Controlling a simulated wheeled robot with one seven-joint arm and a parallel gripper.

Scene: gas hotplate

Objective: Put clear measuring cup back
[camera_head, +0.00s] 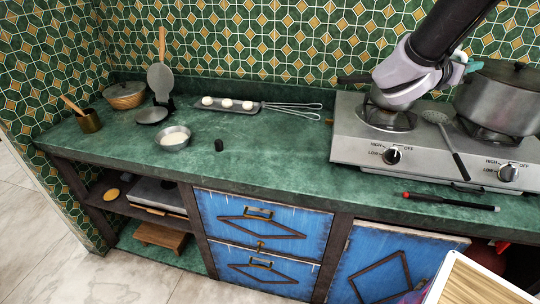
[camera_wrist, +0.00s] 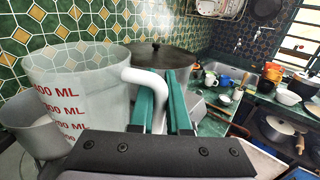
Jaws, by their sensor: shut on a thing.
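The clear measuring cup (camera_wrist: 78,85), with red ML marks and a white handle (camera_wrist: 143,78), fills the left of the wrist view. It looks about upright. My gripper (camera_wrist: 165,80) has its teal fingers shut on the handle. In the head view my gripper (camera_head: 472,67) is above the back of the gas hotplate (camera_head: 350,135), beside the lidded steel pot (camera_head: 500,103). The cup is mostly hidden there by my arm. I cannot see the cup's base.
A metal pan (camera_wrist: 32,128) is left of the cup in the wrist view. A slotted skimmer (camera_head: 437,118) lies on the hotplate front. The green counter (camera_head: 270,155) has free room left of the hotplate. The sink area (camera_wrist: 228,77) is cluttered.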

